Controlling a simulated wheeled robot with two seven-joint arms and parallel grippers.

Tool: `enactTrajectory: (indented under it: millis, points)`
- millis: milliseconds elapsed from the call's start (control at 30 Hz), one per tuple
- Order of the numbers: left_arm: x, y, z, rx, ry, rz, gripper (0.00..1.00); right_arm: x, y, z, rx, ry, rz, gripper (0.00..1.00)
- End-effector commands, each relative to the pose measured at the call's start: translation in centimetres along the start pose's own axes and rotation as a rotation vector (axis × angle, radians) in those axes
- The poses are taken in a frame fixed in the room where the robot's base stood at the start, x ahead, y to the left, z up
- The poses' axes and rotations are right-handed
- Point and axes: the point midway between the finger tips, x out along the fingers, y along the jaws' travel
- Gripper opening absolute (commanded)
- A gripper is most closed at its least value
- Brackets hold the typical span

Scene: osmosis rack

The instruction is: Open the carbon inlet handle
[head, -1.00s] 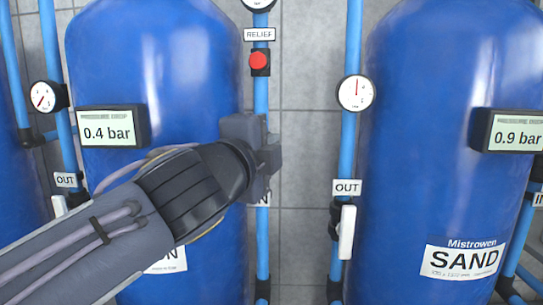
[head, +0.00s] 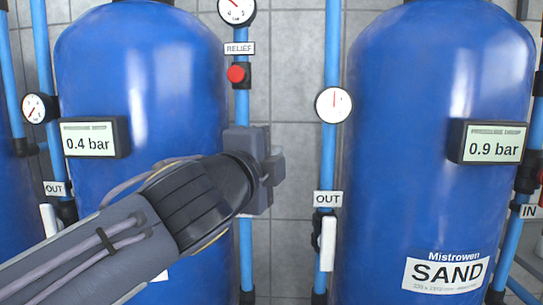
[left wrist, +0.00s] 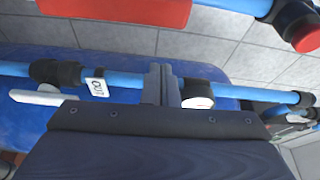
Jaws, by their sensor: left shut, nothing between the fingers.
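The carbon inlet pipe (head: 244,105) runs down beside the left blue tank (head: 140,60) in the head view. Its handle is hidden there behind my left gripper (head: 275,168). In the left wrist view a red bar-shaped handle (left wrist: 120,10), which looks like the inlet handle, lies along a blue pipe at the top edge, partly cut off. My left gripper's fingers (left wrist: 162,82) are shut and empty below it in that picture, visibly apart from it. In the head view the fingertips are just right of the inlet pipe. My right gripper is out of view.
The red relief button (head: 236,73) sits above my gripper. To the right are the sand outlet pipe (head: 331,65) with a gauge (head: 333,105), an OUT label (head: 327,199) and a white handle (head: 328,243). The sand tank (head: 430,85) stands beyond. Bare tiled wall shows between the pipes.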

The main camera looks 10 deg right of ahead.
Motion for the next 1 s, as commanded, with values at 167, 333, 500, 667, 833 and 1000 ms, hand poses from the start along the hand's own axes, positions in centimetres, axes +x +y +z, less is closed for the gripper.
enactTrajectory:
  millis: [167, 333, 500, 667, 833, 1000]
  points:
    - [-2.6, -0.1, 0.0, 0.001, 0.001, -0.003, 0.0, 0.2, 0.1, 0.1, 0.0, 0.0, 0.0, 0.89]
    - [-5.2, -0.2, 0.0, 0.002, 0.001, -0.003, 0.0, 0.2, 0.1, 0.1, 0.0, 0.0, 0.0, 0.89]
    - [-8.1, -0.3, 0.0, 0.001, 0.001, -0.003, 0.0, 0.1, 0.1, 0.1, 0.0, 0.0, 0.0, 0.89]
    - [-9.6, -0.2, 0.0, 0.001, 0.0, -0.001, 0.0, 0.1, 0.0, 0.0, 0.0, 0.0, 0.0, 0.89]
    - [-10.0, -0.1, 0.0, 0.001, 0.0, 0.0, 0.0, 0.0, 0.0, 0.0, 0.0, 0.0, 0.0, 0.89]
    - [-10.0, -0.2, 0.0, 0.001, 0.0, 0.0, 0.0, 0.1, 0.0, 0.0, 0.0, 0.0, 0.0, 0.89]
